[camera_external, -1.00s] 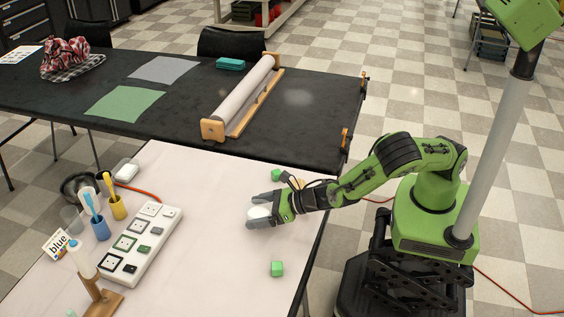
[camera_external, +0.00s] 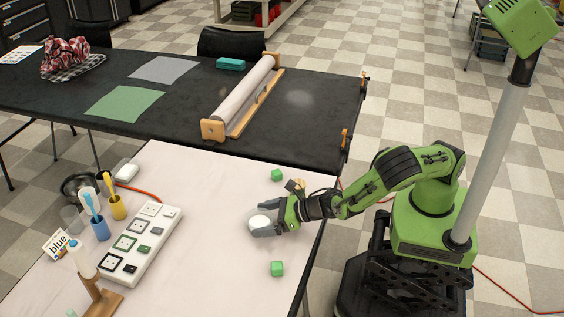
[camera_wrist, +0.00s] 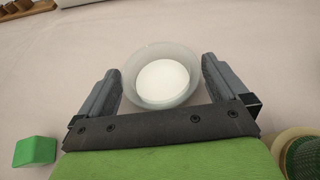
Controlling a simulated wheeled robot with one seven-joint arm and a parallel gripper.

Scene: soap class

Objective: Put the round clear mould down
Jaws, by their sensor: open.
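The round clear mould (camera_external: 258,222), with a white disc of material inside it, is on the white table near its right side. It also shows in the wrist view (camera_wrist: 160,93), upright on the table surface. My gripper (camera_external: 262,226) is low over the table with its fingers around the mould. In the wrist view my gripper (camera_wrist: 158,76) is open, one finger on each side of the mould. A gap shows at each finger. The mould's near edge lies close to the palm.
A white block with several square pads (camera_external: 140,245), cups with brushes (camera_external: 116,206) and a wooden stand (camera_external: 98,296) are at the left. The table between is clear.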

